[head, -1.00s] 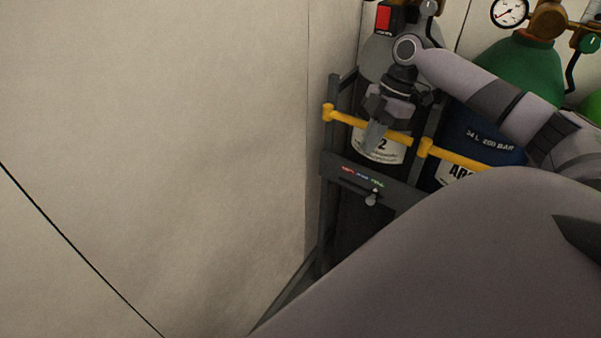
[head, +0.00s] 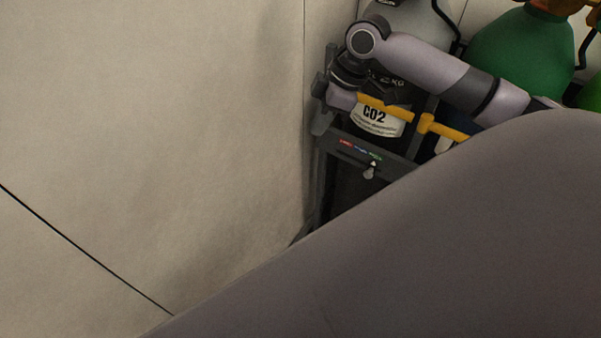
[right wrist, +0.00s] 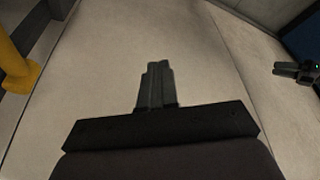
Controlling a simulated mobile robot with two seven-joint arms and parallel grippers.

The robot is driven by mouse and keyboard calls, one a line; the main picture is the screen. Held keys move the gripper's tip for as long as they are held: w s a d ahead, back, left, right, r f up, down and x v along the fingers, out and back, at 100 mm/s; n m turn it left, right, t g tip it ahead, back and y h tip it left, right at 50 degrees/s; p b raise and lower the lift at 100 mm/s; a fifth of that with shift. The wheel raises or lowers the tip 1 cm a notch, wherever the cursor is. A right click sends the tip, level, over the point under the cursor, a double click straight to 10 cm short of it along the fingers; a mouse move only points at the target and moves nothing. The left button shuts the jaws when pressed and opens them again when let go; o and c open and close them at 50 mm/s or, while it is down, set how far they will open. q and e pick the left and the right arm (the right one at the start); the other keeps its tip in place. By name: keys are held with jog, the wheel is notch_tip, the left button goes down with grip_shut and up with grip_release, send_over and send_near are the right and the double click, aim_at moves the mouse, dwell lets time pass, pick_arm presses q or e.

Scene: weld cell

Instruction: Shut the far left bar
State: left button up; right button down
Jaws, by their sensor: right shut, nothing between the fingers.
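The far left bar (head: 384,105) is yellow and runs across the front of the grey CO2 cylinder (head: 378,122). Its right end lies close to the rack's upright; I cannot tell if it touches. Its left end is hidden behind my right gripper (head: 322,122), which is shut and empty at the rack's left side, beside the wall. In the right wrist view the shut fingers (right wrist: 155,85) point at bare wall, and a yellow bar part (right wrist: 18,70) stands to their left, apart from them. A dark piece (right wrist: 294,72) at the right edge may be my left gripper.
A second yellow bar (head: 446,131) begins right of the first. The dark rack (head: 375,153) has a cross panel with coloured lettering below the bars. A green cylinder (head: 520,50) stands further right. The beige wall (head: 150,120) is close on the left.

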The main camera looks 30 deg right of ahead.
jog(key=w+a+m, duration=0.1)
jog(key=w+a, duration=0.3)
jog(key=a+b+v, duration=0.1)
jog(key=v, duration=1)
jog(key=s+a+f+m, duration=0.1)
jog(key=s+a+f, duration=0.2)
jog(key=f, duration=0.3)
jog(key=s+a+f+m+t, duration=0.1)
jog(key=s+a+f, duration=0.3)
jog(key=f, duration=0.3)
jog(key=s+a+f+m, duration=0.1)
jog(key=s+a+f, duration=0.3)
jog(key=s+f, duration=0.2)
jog(key=shift+f, duration=0.65)
jog(key=shift+f+t, duration=0.1)
jog(key=shift+t, duration=0.2)
